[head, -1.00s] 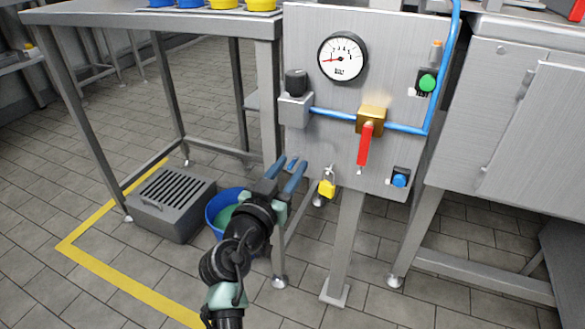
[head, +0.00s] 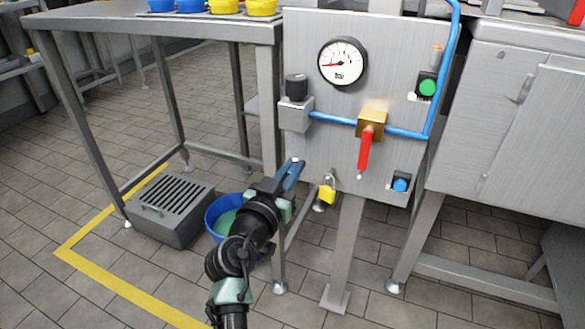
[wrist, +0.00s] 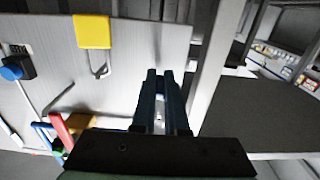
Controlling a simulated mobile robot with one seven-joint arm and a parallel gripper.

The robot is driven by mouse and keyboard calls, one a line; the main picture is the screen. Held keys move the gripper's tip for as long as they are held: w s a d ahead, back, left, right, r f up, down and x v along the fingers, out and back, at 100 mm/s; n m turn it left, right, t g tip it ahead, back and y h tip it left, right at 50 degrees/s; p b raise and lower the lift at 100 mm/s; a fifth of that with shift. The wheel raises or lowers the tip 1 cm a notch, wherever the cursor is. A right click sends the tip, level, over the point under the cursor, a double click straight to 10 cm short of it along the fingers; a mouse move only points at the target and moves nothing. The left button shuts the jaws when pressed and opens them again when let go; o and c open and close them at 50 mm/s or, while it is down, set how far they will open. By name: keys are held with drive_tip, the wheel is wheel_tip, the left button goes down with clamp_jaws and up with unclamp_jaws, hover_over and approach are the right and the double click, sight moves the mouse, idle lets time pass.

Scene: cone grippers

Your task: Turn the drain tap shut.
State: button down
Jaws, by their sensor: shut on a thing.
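A brass valve (head: 371,122) sits on the blue pipe on the steel panel. Its red lever (head: 365,150) hangs almost straight down, crosswise to the pipe. The red lever also shows in the wrist view (wrist: 61,134) at lower left. My gripper (head: 293,168) is at the panel's lower left edge, left of and below the red lever and apart from it. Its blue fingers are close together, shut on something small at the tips. The fingers hide most of it, and I cannot tell what it is. The fingertips show in the wrist view (wrist: 160,75) before the panel.
A yellow padlock (head: 327,194) hangs just right of my gripper. The panel (head: 320,150) carries a gauge (head: 343,62), a black knob (head: 296,86), a green button (head: 427,87) and a blue button (head: 400,185). A blue bucket (head: 213,219) and a grey slotted box (head: 160,225) stand on the floor.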

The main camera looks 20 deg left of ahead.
drive_tip(key=shift+d+r+n+y+p, duration=0.15)
drive_tip(key=shift+n+y+p, duration=0.35)
drive_tip(key=shift+p, duration=0.75)
drive_tip(key=n+y+p, duration=0.1)
drive_tip(key=y+p, duration=0.1)
drive_tip(key=p, duration=0.2)
drive_tip(key=shift+r, duration=0.2)
drive_tip(key=n+y+p, duration=0.1)
drive_tip(key=p, duration=0.2)
drive_tip(key=y+p, duration=0.1)
drive_tip(key=p, duration=0.2)
drive_tip(key=shift+w+d+r+n+g+y, duration=0.1)
drive_tip(key=shift+d+n+g+y, duration=0.25)
drive_tip(key=shift+n+g+y, duration=0.05)
drive_tip(key=n+y+p, duration=0.1)
drive_tip(key=p, duration=0.2)
drive_tip(key=n+g+y+p, duration=0.1)
drive_tip(key=y+p, duration=0.1)
drive_tip(key=p, duration=0.1)
drive_tip(key=shift+f, duration=0.2)
drive_tip(key=n+g+y, duration=0.4)
drive_tip(key=y, duration=0.1)
drive_tip(key=shift+w+d+f+b, duration=0.15)
drive_tip(key=shift+w+f+b, duration=0.05)
drive_tip(key=shift+f+b, duration=0.15)
drive_tip(key=shift+r+n+g+y, duration=0.1)
drive_tip(key=shift+n+g+y, duration=0.3)
